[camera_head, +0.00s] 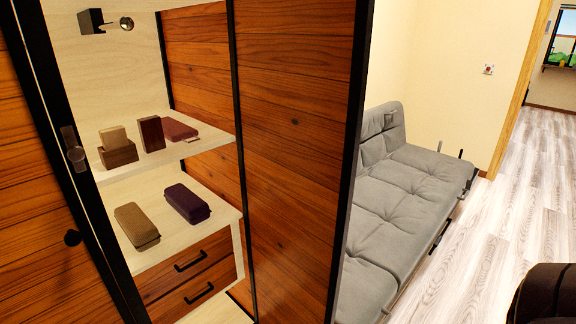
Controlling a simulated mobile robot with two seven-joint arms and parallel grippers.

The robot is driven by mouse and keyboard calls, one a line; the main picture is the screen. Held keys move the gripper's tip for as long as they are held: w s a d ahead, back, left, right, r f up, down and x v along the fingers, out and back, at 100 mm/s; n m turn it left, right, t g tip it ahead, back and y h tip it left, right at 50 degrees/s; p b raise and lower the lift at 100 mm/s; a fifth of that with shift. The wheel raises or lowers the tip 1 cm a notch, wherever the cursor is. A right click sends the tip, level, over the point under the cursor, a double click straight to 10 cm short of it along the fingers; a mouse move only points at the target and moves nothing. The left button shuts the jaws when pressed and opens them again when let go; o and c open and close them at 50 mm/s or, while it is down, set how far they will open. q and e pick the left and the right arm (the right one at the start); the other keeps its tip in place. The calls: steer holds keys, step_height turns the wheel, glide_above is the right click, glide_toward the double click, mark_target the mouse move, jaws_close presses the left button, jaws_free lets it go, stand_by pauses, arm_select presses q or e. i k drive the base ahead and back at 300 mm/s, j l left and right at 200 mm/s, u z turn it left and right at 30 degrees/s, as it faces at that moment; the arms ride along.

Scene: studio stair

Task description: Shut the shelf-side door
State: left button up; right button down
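Neither of my grippers is in view.
Small boxes and cases (187,203) lie on the shelves, above two drawers (190,275) with black handles. A grey sofa (400,205) stands right of the cabinet. Bare wood floor (520,220) lies at the right. A dark rounded object (548,295) fills the lower right corner.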

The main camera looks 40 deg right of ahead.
mark_target(300, 68)
steer(key=l, duration=0.45)
steer(key=k+l+u, duration=0.15)
steer(key=l, duration=0.3)
steer(key=k+l, duration=0.1)
steer(key=l, duration=0.35)
steer(key=k+l+u, duration=0.15)
steer(key=l, duration=0.75)
steer(key=k+l+u, duration=0.15)
steer(key=l, duration=0.25)
steer(key=k+l, duration=0.15)
steer(key=l, duration=0.3)
steer(key=k+l+u, duration=0.1)
steer(key=l, duration=0.3)
steer(key=i+u, duration=0.1)
steer(key=i, duration=0.2)
